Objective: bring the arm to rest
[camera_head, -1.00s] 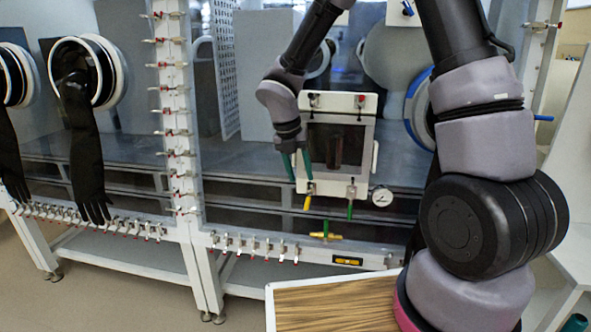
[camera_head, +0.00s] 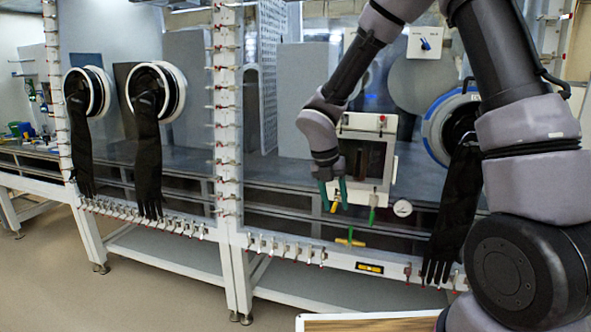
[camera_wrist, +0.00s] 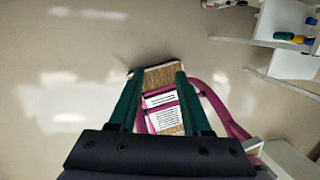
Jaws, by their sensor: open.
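My gripper (camera_head: 334,194) has green fingers and hangs from my bent arm in front of the white-framed hatch of the glovebox in the head view. Its fingers stand apart and nothing is between them. My upper arm fills the right of the head view.
The glovebox row has a white hatch (camera_head: 365,155), a round gauge (camera_head: 402,208) and a yellow-handled valve (camera_head: 350,241). Black gloves (camera_head: 148,165) hang from ports at left. A wood-topped board (camera_head: 370,323) shows at the bottom. The floor (camera_head: 60,285) at left is clear.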

